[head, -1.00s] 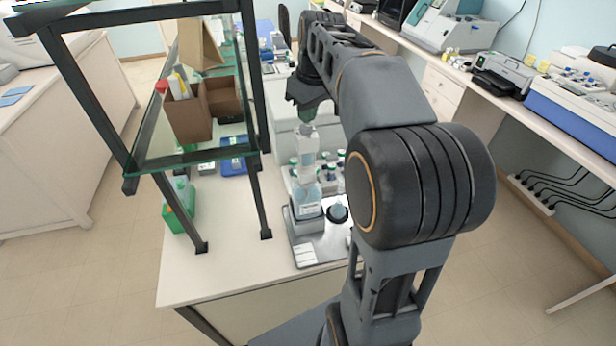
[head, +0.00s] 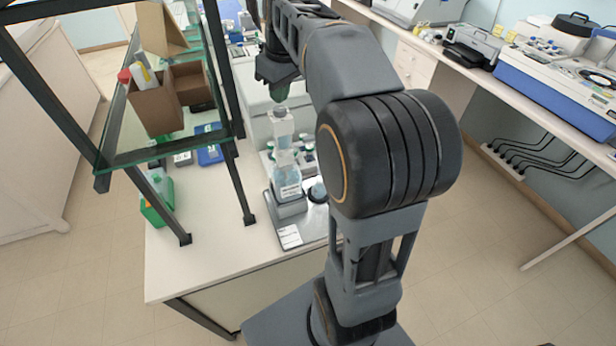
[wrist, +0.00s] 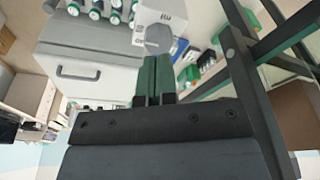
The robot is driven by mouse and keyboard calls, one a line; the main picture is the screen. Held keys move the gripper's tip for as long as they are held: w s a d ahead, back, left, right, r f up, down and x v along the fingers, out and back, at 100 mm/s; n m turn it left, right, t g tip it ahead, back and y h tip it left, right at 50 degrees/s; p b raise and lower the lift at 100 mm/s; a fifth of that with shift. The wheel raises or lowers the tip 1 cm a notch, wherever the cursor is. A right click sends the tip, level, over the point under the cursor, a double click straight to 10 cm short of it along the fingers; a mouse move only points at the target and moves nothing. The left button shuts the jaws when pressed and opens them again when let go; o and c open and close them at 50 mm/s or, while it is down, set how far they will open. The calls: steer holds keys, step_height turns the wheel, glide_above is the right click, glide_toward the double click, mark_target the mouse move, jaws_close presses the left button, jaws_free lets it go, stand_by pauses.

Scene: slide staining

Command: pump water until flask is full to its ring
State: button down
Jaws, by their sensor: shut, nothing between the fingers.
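In the head view, a white pump dispenser (head: 283,132) stands upright over a clear flask (head: 287,181) with pale blue contents and a white label. The flask's ring and exact water level are too small to tell. My gripper (head: 279,94) is shut, with green fingertips pointing down just above the dispenser's top. I cannot tell whether they touch it. In the wrist view the shut green fingers (wrist: 155,75) hold nothing and lie close to a round grey top and a white labelled body.
A grey tray (head: 314,228) bears the flask's stand and a dark round item. Several small bottles (head: 305,152) stand behind. A glass shelf (head: 140,153) with a cardboard box (head: 155,108) and dark posts is close on the left. The bench front (head: 215,255) is clear.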

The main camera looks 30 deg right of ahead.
mark_target(281, 110)
steer(key=shift+f, duration=0.25)
steer(key=shift+f+b, duration=2.3)
steer(key=shift+f, duration=0.65)
step_height(281, 110, up, 6)
steer(key=p, duration=0.5)
steer(key=shift+r, duration=0.2)
stand_by(0.6)
steer(key=shift+r, duration=2.5)
